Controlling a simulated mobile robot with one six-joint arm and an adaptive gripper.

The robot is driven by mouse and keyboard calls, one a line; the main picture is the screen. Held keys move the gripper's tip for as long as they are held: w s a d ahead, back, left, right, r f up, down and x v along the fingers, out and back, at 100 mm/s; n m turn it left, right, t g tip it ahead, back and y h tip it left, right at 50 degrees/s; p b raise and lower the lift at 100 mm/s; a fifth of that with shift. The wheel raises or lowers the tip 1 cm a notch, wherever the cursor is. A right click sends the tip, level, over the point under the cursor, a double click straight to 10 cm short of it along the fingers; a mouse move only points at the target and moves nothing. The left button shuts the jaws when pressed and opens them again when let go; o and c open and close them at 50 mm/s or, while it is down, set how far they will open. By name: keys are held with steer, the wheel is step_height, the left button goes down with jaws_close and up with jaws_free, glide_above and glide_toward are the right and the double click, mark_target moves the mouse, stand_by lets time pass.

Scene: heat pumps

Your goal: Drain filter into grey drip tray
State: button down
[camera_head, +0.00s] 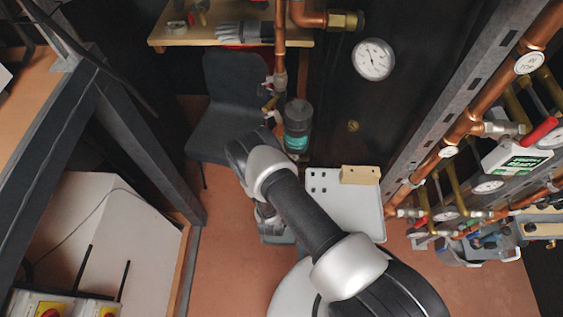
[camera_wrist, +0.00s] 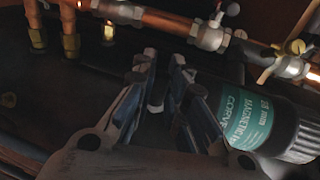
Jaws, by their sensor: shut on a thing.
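The filter (camera_head: 298,125) is a dark cylinder with a teal label, hanging upright under copper pipework in the head view. In the wrist view the filter (camera_wrist: 262,128) lies to the right of my gripper (camera_wrist: 160,85), close beside the right finger. My fingers are close together on a small grey part (camera_wrist: 157,100), mostly hidden between them; I cannot tell what it belongs to. In the head view my wrist hides the fingers left of the filter. A small grey tray-like thing (camera_head: 277,238) shows partly below my arm; I cannot tell what it holds.
A dark chair (camera_head: 232,95) stands behind the filter. A wooden shelf (camera_head: 215,37) with gloves is above it. A pale grey plate (camera_head: 365,215) carries a tan block (camera_head: 360,174). Copper pipes and gauges (camera_head: 440,150) crowd the right. Open floor (camera_head: 225,255) shows lower left of my arm.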

stand_by(0.4)
steer(key=c, duration=1.6)
jaws_free()
